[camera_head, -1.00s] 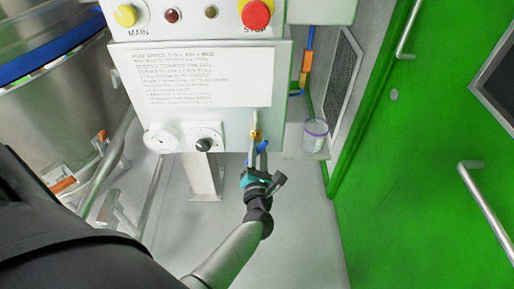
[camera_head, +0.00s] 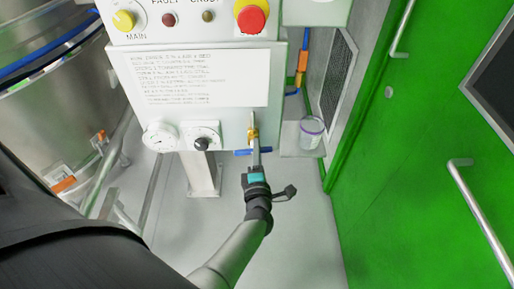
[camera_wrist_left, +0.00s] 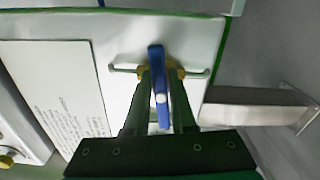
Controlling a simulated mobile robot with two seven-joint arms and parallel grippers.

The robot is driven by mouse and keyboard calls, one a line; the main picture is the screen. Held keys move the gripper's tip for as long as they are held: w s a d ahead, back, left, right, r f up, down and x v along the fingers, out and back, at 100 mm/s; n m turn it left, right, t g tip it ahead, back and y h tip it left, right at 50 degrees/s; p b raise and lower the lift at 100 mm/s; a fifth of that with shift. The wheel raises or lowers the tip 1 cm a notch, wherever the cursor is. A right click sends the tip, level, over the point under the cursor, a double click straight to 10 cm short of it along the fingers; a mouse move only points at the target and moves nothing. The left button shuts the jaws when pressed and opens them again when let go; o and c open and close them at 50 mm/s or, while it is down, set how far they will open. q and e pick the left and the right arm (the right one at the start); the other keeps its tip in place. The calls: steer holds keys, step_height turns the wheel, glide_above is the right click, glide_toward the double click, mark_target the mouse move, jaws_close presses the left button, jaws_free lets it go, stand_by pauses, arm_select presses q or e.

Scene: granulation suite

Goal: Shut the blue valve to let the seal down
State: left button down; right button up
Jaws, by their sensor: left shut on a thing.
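The handle lies crosswise to the pipe. My left gripper (camera_head: 255,158) is shut on the handle, whose ends stick out on both sides of the fingers. In the left wrist view the blue handle (camera_wrist_left: 159,85) runs between the two fingers (camera_wrist_left: 160,105), with the pipe (camera_wrist_left: 122,69) crossing behind it. The fingers hide part of the valve. My right gripper is out of view.
The panel carries a gauge (camera_head: 160,136), a black knob (camera_head: 202,144), a printed sheet (camera_head: 190,78) and a red stop button (camera_head: 251,18). A clear purple-rimmed cup (camera_head: 311,133) stands right of the valve. A green door (camera_head: 400,170) is at right, a steel vessel (camera_head: 50,95) at left.

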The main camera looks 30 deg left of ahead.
arm_select(q)
steer(key=shift+f+m, duration=0.15)
steer(key=shift+m, duration=0.65)
steer(key=c, duration=0.8)
jaws_free()
steer(key=shift+o, duration=0.2)
